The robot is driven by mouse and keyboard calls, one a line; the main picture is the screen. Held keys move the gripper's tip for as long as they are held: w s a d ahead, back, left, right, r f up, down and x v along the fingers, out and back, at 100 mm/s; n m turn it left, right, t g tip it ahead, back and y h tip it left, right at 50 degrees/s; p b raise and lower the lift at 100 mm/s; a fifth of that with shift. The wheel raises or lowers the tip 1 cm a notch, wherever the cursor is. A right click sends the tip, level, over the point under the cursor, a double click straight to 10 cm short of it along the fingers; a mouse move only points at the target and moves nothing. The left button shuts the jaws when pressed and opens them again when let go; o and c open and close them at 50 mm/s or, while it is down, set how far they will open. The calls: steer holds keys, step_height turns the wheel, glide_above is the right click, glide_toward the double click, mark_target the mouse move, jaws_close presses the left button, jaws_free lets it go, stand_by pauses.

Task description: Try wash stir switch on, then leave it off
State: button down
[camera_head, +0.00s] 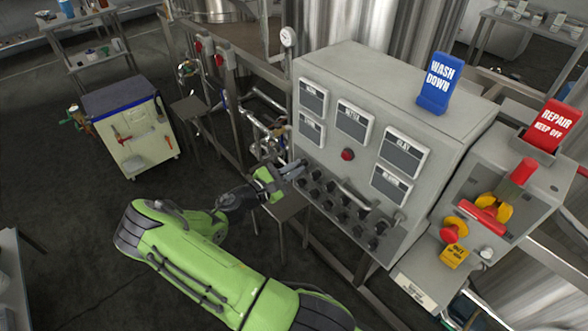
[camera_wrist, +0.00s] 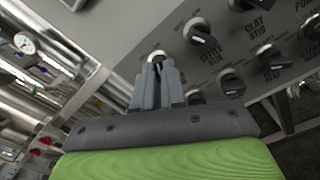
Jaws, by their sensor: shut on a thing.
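The control cabinet (camera_head: 344,128) carries rows of black rotary switches (camera_head: 362,214) on its front face. My gripper (camera_head: 290,171) is at the left end of these rows. In the wrist view, my gripper's fingertips (camera_wrist: 157,62) are closed around a small switch near the panel's edge. The fingers cover most of this switch, and I cannot read its label or see its setting. Beside it is another black knob (camera_wrist: 197,30) with white marks, with a partly legible label ending in "STIR". A knob labelled "CLAY STIR" (camera_wrist: 248,5) is further right.
A blue "WASH DOWN" sign (camera_head: 436,84) stands on the cabinet. A red "REPAIR KEEP OFF" sign (camera_head: 551,127) stands on the box at right, which has red and yellow handles. A grey handle bar (camera_head: 366,202) crosses the panel.

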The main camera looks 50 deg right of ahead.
steer(key=c, duration=1.2)
jaws_free()
steer(key=v, duration=1.5)
steer(key=shift+a, duration=0.4)
